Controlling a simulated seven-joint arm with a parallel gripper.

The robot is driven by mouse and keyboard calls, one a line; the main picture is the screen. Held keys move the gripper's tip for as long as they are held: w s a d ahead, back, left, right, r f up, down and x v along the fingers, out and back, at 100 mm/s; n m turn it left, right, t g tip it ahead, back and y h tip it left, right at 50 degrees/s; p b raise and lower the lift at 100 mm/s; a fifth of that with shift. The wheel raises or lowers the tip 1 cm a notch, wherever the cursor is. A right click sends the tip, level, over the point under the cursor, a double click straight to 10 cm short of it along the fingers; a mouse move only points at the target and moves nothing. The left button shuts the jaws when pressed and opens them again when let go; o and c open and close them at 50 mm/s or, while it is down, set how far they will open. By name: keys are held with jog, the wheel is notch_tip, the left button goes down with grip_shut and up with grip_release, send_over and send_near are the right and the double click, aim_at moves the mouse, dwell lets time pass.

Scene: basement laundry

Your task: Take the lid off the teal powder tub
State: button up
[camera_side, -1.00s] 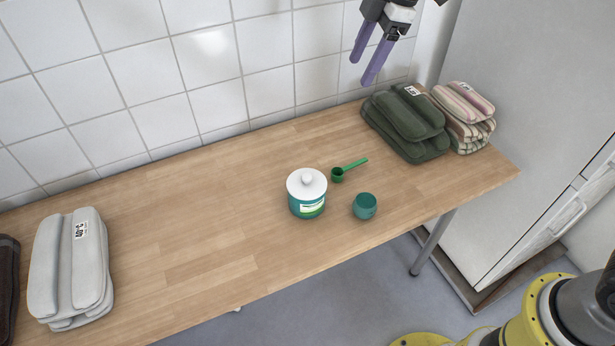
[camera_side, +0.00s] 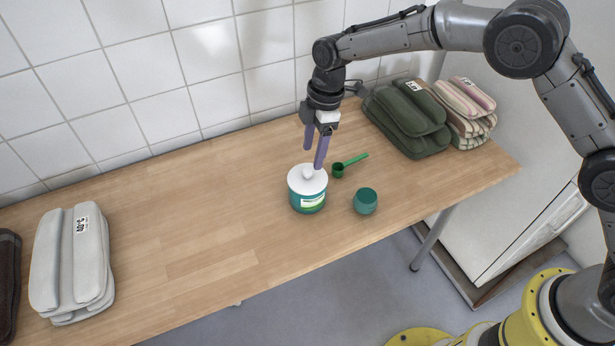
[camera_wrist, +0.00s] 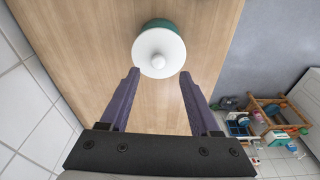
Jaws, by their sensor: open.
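The teal powder tub (camera_side: 309,203) stands upright on the table, with a pale label on its front. Its white lid (camera_side: 304,184) with a round knob (camera_side: 308,173) sits on top. My gripper (camera_side: 313,158) is open and empty, with purple fingers pointing down just above and behind the lid. In the wrist view the lid (camera_wrist: 150,46) and knob (camera_wrist: 158,61) lie beyond the fingertips of my gripper (camera_wrist: 160,82), roughly centred between them. The teal body (camera_wrist: 159,23) shows only as a strip at the lid's far edge.
A green scoop (camera_side: 345,166) and a small teal cup (camera_side: 365,201) lie right of the tub. Folded green towels (camera_side: 408,118) and striped towels (camera_side: 466,108) are at the back right. Grey towels (camera_side: 72,265) lie at the left. The wooden table (camera_side: 200,220) is clear between.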

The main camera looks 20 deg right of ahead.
aim_at(308, 170)
jog(key=shift+w+a+f, duration=0.1)
jog(key=shift+a+f, duration=0.1)
jog(key=shift+f, duration=0.7)
jog(key=shift+w+a+f, duration=0.1)
jog(key=shift+a+f, duration=0.1)
jog(key=shift+f, duration=0.7)
jog(key=shift+a+f, duration=0.2)
jog(key=shift+f, duration=0.7)
grip_shut()
